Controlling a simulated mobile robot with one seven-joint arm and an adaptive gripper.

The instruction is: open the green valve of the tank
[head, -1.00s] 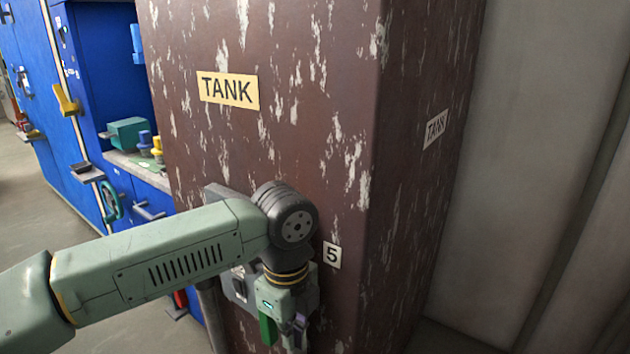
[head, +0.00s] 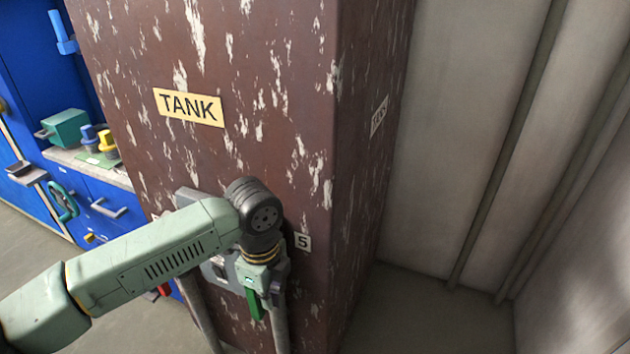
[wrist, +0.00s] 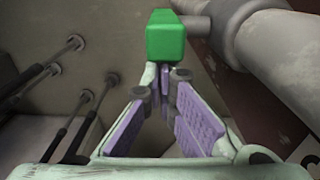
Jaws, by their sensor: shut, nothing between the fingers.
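The brown tank (head: 250,110) with flaking paint and a yellow TANK label stands in the middle of the head view. The green valve handle (head: 254,304) hangs down low on the tank's front, partly hidden by my arm. In the wrist view the green handle (wrist: 165,38) is a block just beyond my fingertips, joined by a short stem to a grey pipe. My gripper (wrist: 166,84) is shut and empty, its purple-padded fingers pointing at the handle. I cannot tell whether the tips touch it. In the head view my gripper (head: 276,290) is beside the handle, its fingers mostly hidden.
Grey pipes (head: 200,312) run down the tank's front. Blue cabinets (head: 100,205) with a teal box (head: 66,129) stand at left. A pale wall (head: 470,110) and bare floor (head: 420,315) lie at right.

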